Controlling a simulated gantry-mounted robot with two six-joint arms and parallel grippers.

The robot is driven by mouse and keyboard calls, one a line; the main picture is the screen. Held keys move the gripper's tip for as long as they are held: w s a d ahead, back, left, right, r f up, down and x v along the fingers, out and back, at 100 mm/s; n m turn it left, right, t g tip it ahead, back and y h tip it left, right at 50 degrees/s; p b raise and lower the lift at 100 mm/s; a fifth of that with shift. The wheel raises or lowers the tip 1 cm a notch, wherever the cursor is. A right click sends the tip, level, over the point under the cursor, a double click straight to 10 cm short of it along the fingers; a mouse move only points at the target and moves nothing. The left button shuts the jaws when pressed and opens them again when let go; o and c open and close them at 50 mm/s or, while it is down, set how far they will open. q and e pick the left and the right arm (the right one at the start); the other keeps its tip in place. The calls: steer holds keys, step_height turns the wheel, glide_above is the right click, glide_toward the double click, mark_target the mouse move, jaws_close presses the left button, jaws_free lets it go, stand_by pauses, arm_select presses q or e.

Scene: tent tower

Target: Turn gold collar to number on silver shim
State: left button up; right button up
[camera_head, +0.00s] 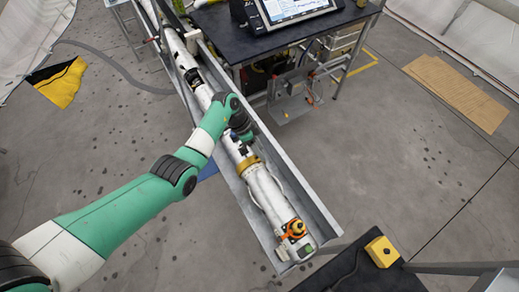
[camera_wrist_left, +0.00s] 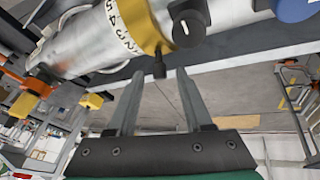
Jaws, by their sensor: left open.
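The gold collar (camera_head: 248,163) is a band around the long white and silver tube. In the left wrist view the gold collar (camera_wrist_left: 150,30) fills the upper middle, with a short dark peg (camera_wrist_left: 160,64) sticking out of it. Left of it is a pale band (camera_wrist_left: 115,28) with black numbers, among them 5, 4, 3 and 2. I cannot tell which part is the silver shim. My left gripper (camera_wrist_left: 161,76) is open, its fingertips on either side of the peg's end, with gaps visible. In the head view my left gripper (camera_head: 241,134) is beside the tube, its fingers mostly hidden.
The tube lies in a long grey metal trough (camera_head: 297,190) with raised walls. An orange clamp (camera_head: 294,229) sits near its lower end. A dark workbench (camera_head: 270,38) with a screen stands behind. A yellow box (camera_head: 381,251) is at lower right. Open floor lies to the right.

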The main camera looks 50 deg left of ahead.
arm_select(q)
jaws_close()
steer(key=shift+r, duration=0.1)
stand_by(1.3)
